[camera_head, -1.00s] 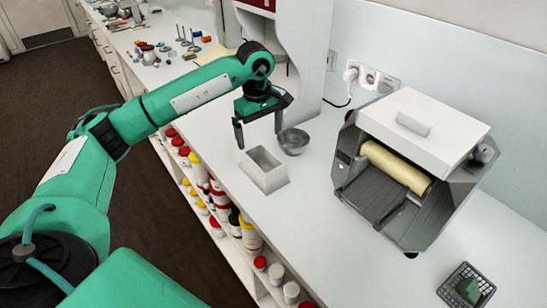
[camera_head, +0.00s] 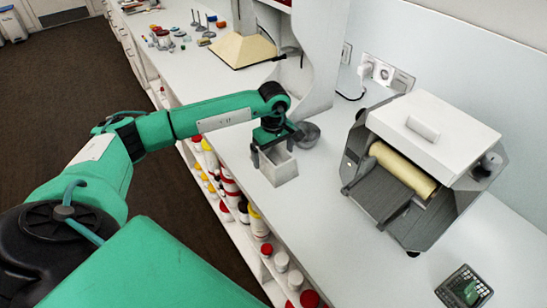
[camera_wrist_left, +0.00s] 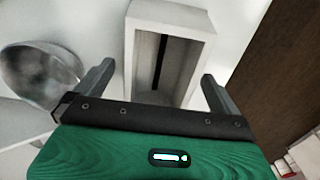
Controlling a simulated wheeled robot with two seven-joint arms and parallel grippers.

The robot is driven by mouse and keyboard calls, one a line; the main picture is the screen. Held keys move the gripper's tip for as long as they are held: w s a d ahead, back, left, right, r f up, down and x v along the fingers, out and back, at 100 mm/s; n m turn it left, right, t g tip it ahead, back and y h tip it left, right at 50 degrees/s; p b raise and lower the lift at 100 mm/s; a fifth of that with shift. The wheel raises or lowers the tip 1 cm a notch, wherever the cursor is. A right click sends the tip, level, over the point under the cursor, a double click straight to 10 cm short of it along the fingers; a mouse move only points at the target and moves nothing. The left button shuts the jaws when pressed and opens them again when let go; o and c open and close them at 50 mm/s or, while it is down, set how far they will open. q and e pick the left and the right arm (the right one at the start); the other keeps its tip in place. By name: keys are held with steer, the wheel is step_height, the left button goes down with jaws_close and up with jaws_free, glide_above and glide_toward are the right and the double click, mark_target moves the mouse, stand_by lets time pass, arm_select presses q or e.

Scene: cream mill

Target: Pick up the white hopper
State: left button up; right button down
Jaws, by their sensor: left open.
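The white hopper (camera_head: 283,176) is a small open rectangular box standing on the white counter near its front edge. My left gripper (camera_head: 273,156) is open just over the hopper, pointing down, with its fingers apart at either side of the box. In the left wrist view the hopper (camera_wrist_left: 172,12) shows its open top and a dark slot inside. There the left gripper (camera_wrist_left: 158,74) has one finger to each side of the hopper, with gaps between. My right gripper is not in view.
A grey metal bowl (camera_head: 308,135) sits right behind the hopper, close to the gripper; it shows in the wrist view too (camera_wrist_left: 40,70). A mill with a cream roller (camera_head: 403,170) stands to the right. Bottles (camera_head: 258,224) fill shelves below. Counter between hopper and mill is clear.

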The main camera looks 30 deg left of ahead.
arm_select(q)
step_height(320, 180, down, 2)
steer(key=shift+w, duration=0.1)
steer(key=c, duration=1.1)
